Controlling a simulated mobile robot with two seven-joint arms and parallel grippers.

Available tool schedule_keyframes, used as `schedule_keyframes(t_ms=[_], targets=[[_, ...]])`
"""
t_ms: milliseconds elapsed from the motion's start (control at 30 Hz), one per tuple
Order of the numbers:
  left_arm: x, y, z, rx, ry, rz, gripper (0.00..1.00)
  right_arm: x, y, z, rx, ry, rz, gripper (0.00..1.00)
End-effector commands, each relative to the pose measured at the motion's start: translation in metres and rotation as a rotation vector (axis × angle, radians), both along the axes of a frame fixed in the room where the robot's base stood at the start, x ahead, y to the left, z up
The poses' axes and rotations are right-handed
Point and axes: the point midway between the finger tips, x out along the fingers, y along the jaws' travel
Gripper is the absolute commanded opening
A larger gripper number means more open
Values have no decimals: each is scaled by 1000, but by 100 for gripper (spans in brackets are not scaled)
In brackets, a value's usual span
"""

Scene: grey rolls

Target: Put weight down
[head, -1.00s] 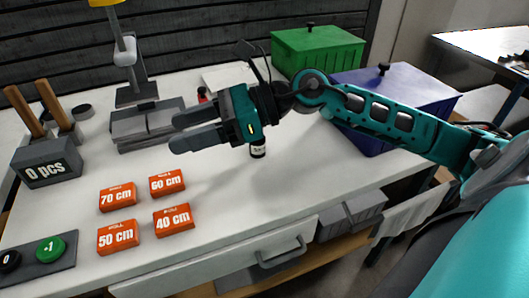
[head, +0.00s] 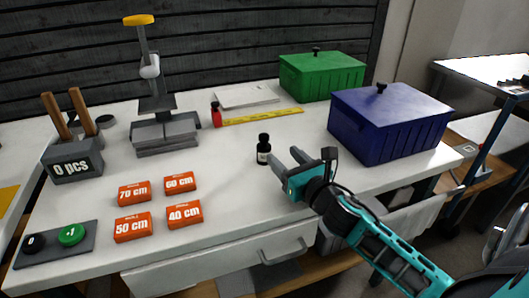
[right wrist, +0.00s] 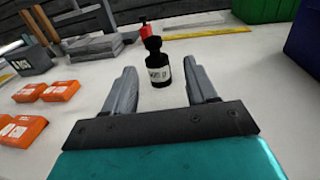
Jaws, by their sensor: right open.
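A small black weight with a white label (head: 263,150) stands upright on the white table in the head view. It also shows in the right wrist view (right wrist: 158,64), beyond and between my fingertips. My right gripper (head: 286,160) is open and empty, just to the right of the weight and apart from it. Its two grey fingers (right wrist: 160,84) point toward the weight in the right wrist view. My left gripper is not in view.
Orange blocks (head: 184,213) lie at the front left, by a button panel (head: 52,250). A grey press (head: 165,133), a red bottle (head: 216,115) and a yellow ruler (head: 262,116) are behind. Green (head: 320,76) and blue (head: 390,122) boxes stand at right.

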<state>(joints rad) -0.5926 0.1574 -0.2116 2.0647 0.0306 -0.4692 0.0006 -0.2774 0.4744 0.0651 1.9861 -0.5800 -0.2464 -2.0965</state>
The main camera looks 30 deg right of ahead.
Motion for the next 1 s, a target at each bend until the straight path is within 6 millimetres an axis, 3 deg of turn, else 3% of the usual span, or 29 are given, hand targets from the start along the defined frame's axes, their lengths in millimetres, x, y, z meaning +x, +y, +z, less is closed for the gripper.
schedule_keyframes(t_ms=[200, 467, 800, 1000], targets=[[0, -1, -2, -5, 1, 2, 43, 32, -2, 0, 0, -2, 0, 57], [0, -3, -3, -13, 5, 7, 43, 46, -2, 0, 0, -1, 1, 57], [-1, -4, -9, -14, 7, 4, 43, 87, 2, -3, 0, -2, 1, 57], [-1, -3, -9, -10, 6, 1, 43, 94, 1, -3, 0, -1, 2, 57]])
